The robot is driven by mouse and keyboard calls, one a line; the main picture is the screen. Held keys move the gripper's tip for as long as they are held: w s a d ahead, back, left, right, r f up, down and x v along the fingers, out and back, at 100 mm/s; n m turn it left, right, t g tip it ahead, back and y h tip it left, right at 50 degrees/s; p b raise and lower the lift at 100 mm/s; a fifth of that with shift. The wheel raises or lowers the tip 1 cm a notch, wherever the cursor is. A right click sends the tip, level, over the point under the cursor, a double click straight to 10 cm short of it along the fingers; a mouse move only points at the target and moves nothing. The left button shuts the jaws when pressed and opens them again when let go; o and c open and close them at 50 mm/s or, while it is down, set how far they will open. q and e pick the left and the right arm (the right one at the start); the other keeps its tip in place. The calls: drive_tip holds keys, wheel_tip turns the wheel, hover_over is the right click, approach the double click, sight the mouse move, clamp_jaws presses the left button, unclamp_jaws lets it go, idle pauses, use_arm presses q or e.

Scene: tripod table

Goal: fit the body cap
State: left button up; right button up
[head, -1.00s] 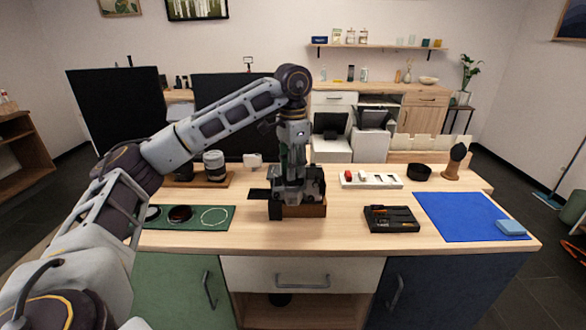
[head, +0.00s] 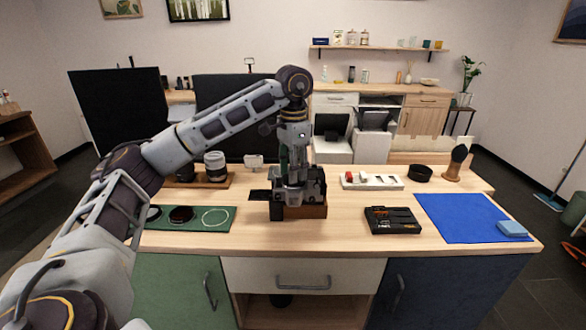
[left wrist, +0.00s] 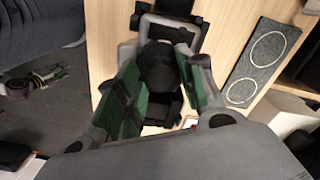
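My left gripper (head: 291,195) points straight down over a dark camera body (head: 276,210) at the table's middle. The camera sits on a brown wooden block (head: 308,212). In the left wrist view, the green-padded fingers of my left gripper (left wrist: 162,80) stand on either side of a round black disc (left wrist: 158,68), which looks like the body cap. The pads appear to touch its sides. The disc is over the camera; whether it touches the mount is hidden. The gripper covers most of the camera in the head view. My right gripper is not in view.
A green mat (head: 190,226) with round outlines lies left of the camera. A lens (head: 215,167) stands on a wooden board behind it. To the right are a black tool tray (head: 392,221), a white tray (head: 388,183), a black round piece (head: 420,173), a brush (head: 456,160) and a blue cloth (head: 460,222).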

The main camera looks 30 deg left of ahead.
use_arm(q)
drive_tip(key=shift+r+n+p, duration=0.1)
drive_tip(key=shift+n+p, duration=0.55)
drive_tip(key=shift+n, duration=0.65)
drive_tip(key=shift+n, duration=0.3)
drive_tip(key=shift+d+n+p, duration=0.1)
drive_tip(key=shift+n+p, duration=0.55)
drive_tip(key=shift+n, duration=0.55)
drive_tip(key=shift+n+p, duration=0.6)
drive_tip(key=shift+n, duration=0.9)
